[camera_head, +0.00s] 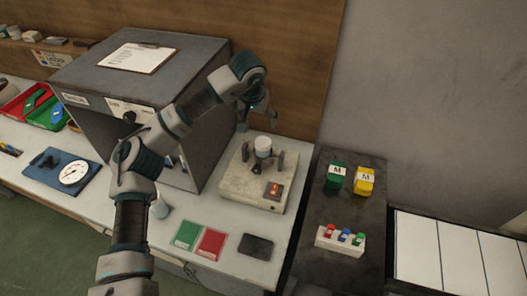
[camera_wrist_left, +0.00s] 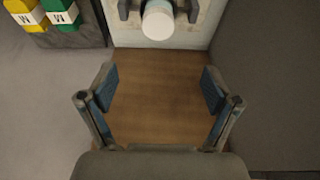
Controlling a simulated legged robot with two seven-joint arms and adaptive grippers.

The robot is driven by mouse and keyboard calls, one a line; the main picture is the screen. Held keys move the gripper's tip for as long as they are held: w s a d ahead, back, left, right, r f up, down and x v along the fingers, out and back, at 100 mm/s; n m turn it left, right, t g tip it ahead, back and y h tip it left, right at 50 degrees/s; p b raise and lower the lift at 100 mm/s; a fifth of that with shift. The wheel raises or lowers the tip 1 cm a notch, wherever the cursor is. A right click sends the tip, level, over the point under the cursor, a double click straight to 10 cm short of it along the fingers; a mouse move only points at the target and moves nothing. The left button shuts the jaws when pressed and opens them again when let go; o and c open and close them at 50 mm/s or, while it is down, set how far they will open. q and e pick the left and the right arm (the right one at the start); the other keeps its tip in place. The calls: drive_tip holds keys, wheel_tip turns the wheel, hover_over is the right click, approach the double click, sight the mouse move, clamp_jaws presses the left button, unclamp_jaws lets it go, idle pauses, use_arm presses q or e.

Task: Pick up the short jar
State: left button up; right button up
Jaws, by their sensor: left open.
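A short jar with a white lid (camera_head: 263,146) stands upright on a beige device (camera_head: 240,180), between two dark posts. It also shows at the top of the left wrist view (camera_wrist_left: 158,20), partly cut by the frame edge. My left gripper (camera_head: 257,113) is open and empty, above and a little behind the jar. In the left wrist view its fingers (camera_wrist_left: 161,90) are spread wide over brown board, and the jar lies beyond them, not between them. Another pale cylinder (camera_head: 161,209) stands on the bench, partly hidden by my left arm. My right gripper is out of view.
A large grey box (camera_head: 205,62) with a clipboard on top stands left of the device. Green and red cards (camera_head: 187,235) and a dark pad (camera_head: 257,248) lie in front. Green and yellow blocks (camera_head: 336,180) sit on a dark stand at right. The brown wall is close behind.

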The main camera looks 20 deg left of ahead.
use_arm(q)
approach(263, 142)
drive_tip(key=x, duration=0.5)
drive_tip(key=shift+w+f+b, duration=0.2)
drive_tip(key=shift+b, duration=0.1)
drive_tip(key=x, duration=0.4)
drive_tip(key=shift+f, duration=0.6)
drive_tip(key=shift+w, duration=0.1)
clamp_jaws()
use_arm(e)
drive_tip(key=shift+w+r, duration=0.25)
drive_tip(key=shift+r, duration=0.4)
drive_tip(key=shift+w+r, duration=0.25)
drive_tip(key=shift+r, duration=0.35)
